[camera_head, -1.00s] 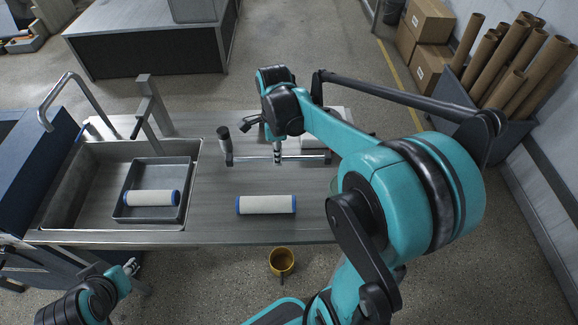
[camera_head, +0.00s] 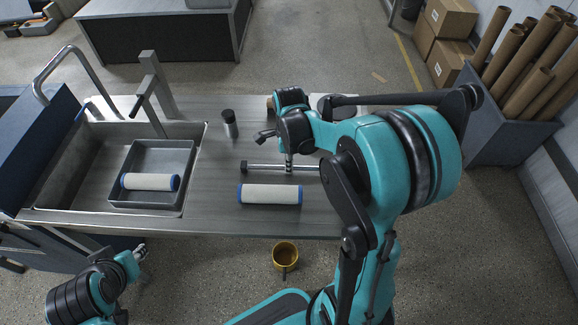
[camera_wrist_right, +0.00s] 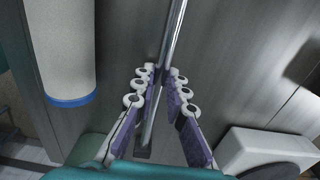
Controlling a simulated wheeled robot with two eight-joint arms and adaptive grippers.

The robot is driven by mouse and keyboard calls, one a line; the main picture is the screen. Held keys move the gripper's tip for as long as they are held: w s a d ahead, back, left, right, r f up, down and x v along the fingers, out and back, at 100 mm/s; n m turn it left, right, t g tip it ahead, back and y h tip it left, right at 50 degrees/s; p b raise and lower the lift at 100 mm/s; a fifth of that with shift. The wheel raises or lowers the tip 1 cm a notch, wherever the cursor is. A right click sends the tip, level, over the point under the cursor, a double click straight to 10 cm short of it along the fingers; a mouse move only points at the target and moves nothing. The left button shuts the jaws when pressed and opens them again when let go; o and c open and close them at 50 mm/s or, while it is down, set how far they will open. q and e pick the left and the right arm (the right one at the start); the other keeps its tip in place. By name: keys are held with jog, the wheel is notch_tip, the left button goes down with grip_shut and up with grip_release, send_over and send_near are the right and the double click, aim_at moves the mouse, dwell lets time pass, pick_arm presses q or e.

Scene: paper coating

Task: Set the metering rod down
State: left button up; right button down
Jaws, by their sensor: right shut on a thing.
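The metering rod (camera_head: 262,168) is a thin bright metal bar with a dark end cap, lying left to right behind the white roller (camera_head: 270,194) on the steel worktop. My right gripper (camera_head: 289,168) reaches down over the rod. In the right wrist view, its fingers (camera_wrist_right: 161,88) are closed around the rod (camera_wrist_right: 175,32). I cannot tell whether the rod touches the worktop. The rod's right part is hidden behind my right arm. My left gripper (camera_head: 140,254) is low at the left, off the worktop; its opening is too small to judge.
A second roller (camera_head: 149,182) lies in a grey tray (camera_head: 178,152) inside the sink (camera_head: 88,160). A black-capped bottle (camera_head: 229,123) stands behind the rod. Worktop between sink and roller is clear.

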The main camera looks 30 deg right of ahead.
jog(key=shift+f, duration=0.2)
jog(key=c, duration=1.6)
grip_release()
jog(key=shift+o, duration=0.2)
jog(key=shift+r, duration=0.1)
